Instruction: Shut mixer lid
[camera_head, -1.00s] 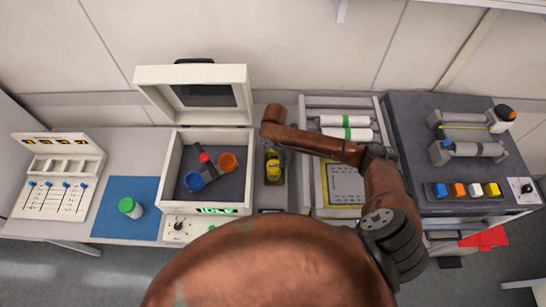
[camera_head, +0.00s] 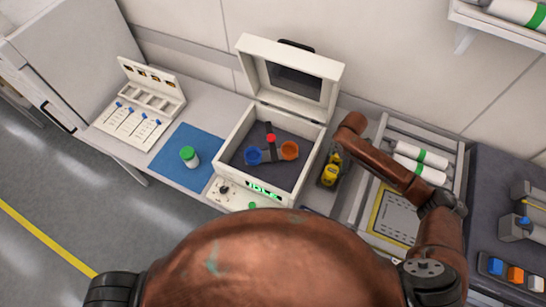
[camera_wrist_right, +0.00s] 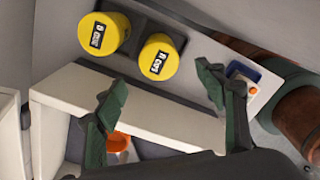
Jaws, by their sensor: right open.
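The mixer (camera_head: 232,185) is a white box on the bench with a dark interior. Its lid (camera_head: 245,60) stands open, raised at the back, with a dark window. Inside are a blue cup (camera_head: 253,156), an orange cup (camera_head: 289,150) and a red knob (camera_head: 271,138). A lit green display (camera_head: 263,189) is on its front. My right arm reaches to the mixer's right side. In the right wrist view my right gripper (camera_wrist_right: 162,83) is open and empty, near a white wall and two yellow containers (camera_wrist_right: 158,58). An orange cup (camera_wrist_right: 118,142) shows below. My left gripper is not visible.
A blue mat (camera_head: 180,165) with a green-capped jar (camera_head: 189,156) lies left of the mixer. A white rack (camera_head: 135,115) stands further left. A yellow item (camera_head: 330,172) sits right of the mixer. A tray with green-banded rolls (camera_head: 420,155) is further right.

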